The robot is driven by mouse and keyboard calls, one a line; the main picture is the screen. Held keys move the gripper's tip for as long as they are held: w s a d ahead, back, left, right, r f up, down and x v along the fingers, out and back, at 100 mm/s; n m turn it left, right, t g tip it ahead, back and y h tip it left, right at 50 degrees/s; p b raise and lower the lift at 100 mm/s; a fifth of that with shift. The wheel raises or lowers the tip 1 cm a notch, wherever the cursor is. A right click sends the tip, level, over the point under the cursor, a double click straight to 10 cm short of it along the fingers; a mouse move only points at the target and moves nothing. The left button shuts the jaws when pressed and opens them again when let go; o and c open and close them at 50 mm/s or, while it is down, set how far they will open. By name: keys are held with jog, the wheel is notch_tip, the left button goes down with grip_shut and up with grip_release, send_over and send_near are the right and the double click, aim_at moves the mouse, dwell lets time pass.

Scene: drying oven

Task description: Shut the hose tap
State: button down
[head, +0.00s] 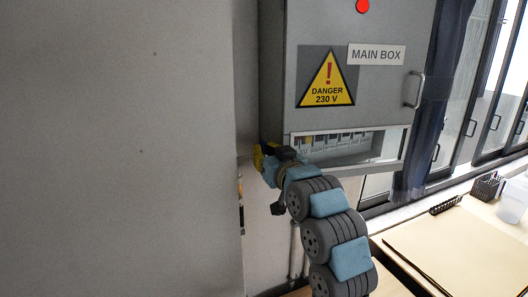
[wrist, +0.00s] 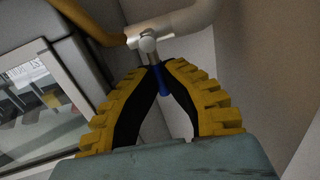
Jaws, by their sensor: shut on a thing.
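The hose tap (wrist: 148,42) shows in the wrist view as a small silver fitting below a pale pipe. Its blue handle (wrist: 164,84) points down between my fingers. My gripper (wrist: 158,66) has its yellow, black-lined fingers drawn together at the tips around the handle, near the tap body. In the head view my gripper (head: 262,157) is at the lower left corner of the grey main box, and the tap itself is hidden there. Part of the handle is covered by the fingers.
The grey main box (head: 310,30) is right beside my gripper, with a breaker window (head: 340,146) at its base. A pale pipe (wrist: 188,18) and an orange-brown hose or pipe (wrist: 90,20) run close above. A table (head: 450,250) stands at the right.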

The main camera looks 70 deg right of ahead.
jog(key=shift+f, duration=0.15)
jog(key=c, duration=1.1)
grip_release()
jog(key=shift+c, duration=0.2)
